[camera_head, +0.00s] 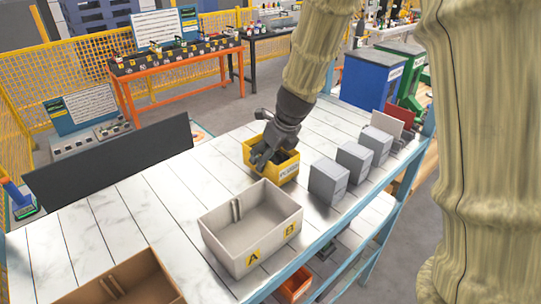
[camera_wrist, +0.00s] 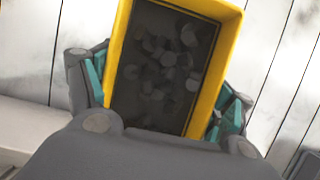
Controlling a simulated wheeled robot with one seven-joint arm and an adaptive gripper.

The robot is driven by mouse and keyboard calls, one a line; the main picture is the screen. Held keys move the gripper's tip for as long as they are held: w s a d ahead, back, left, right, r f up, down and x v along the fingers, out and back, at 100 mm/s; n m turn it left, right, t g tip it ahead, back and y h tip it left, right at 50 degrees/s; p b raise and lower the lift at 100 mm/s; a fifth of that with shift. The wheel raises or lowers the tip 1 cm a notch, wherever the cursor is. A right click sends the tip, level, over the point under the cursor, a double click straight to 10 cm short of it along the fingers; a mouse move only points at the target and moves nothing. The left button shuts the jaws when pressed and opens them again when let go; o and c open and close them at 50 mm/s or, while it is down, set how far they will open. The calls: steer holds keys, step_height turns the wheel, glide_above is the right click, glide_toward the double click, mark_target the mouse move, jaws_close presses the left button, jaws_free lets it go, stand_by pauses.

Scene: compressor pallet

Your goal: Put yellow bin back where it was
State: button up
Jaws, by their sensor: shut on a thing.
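The yellow bin (camera_head: 286,172) is on or just above the white plank table top; I cannot tell if it touches. It has a white label on its front and a dark inside. My gripper (camera_head: 268,155) reaches down over it from above. In the wrist view the yellow bin (camera_wrist: 228,75) lies between the teal finger pads of my gripper (camera_wrist: 160,95), which is shut on its sides. Grey roundish pieces lie in the bin. The gripper hides part of the bin in the head view.
A beige bin (camera_head: 228,243) marked A and B stands just in front of the yellow bin. Several grey boxes (camera_head: 327,183) line the right edge. A brown box (camera_head: 150,285) is at the front left. A dark panel (camera_head: 110,165) stands along the left edge. Bare planks (camera_head: 185,175) lie left of the yellow bin.

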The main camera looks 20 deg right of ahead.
steer(key=shift+w+d+f, duration=0.1)
steer(key=shift+f, duration=0.25)
steer(key=shift+r, duration=0.1)
steer(key=o, duration=1.5)
steer(key=shift+f, duration=0.2)
steer(key=shift+o, duration=0.2)
